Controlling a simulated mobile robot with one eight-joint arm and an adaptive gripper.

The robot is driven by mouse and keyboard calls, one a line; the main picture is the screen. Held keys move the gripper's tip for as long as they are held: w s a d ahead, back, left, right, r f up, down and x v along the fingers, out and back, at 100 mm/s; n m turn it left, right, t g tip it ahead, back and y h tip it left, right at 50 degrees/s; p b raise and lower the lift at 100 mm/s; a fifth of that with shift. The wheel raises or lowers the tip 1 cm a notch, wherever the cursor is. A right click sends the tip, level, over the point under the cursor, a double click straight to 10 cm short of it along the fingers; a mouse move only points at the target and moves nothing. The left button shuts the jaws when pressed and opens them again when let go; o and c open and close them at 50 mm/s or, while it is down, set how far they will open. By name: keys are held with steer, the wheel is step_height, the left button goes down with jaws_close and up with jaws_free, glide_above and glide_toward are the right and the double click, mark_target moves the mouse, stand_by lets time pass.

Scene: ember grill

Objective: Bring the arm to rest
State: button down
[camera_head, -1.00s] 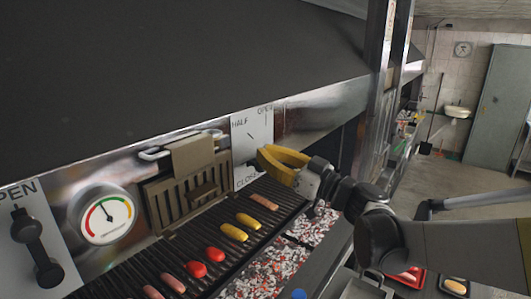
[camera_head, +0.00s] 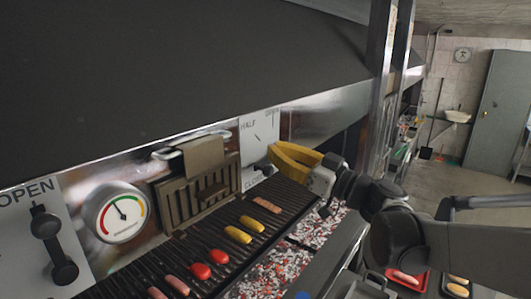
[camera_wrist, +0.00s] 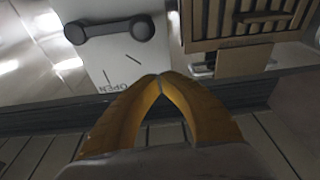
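My gripper (camera_head: 272,154) has yellow fingers and is near the right end of the grill, in front of a white plate (camera_head: 250,140) marked HALF. In the wrist view its fingertips (camera_wrist: 160,80) meet, with nothing held between them. A dark lever (camera_wrist: 110,28) on the plate lies beyond the fingertips, apart from them. In the head view the gripper hides part of the plate. My arm reaches in from the right, bent.
The grill grate (camera_head: 205,250) holds yellow, red and pink food pieces. A gauge (camera_head: 119,218), a slatted vent (camera_head: 200,195) and another lever (camera_head: 52,245) line the panel. A dark hood (camera_head: 170,70) hangs above.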

steer(key=w+d+b+v, duration=0.1)
steer(key=v, duration=0.5)
steer(key=s+a+f+m+g+h+b, duration=0.15)
steer(key=s+f+h+b, duration=0.35)
steer(key=f, duration=0.6)
steer(key=s+f+m+g+b, duration=0.1)
steer(key=s+f+m+b, duration=0.15)
steer(key=f+b, duration=0.65)
steer(key=s+f+m+g+h+b, duration=0.1)
steer(key=s+f+g+h+b, duration=0.25)
steer(key=f, duration=1.05)
steer(key=s+d+f+m+h+b, duration=0.2)
steer(key=s+d+f+b, duration=0.1)
steer(key=f, duration=0.4)
steer(key=s+d+f+m+h+b, duration=0.2)
steer(key=s+d+f+h+b, duration=0.1)
steer(key=f, duration=0.5)
steer(key=s+d+f+m+t+h+b, duration=0.1)
steer(key=s+d+f+m+h+b, duration=0.1)
steer(key=s+d+f+b, duration=0.3)
step_height(320, 180, down, 2)
steer(key=d+b, duration=0.1)
steer(key=b, duration=0.2)
steer(key=shift+f+h+b, duration=0.15)
steer(key=shift+h+b, duration=0.2)
steer(key=shift+d, duration=0.1)
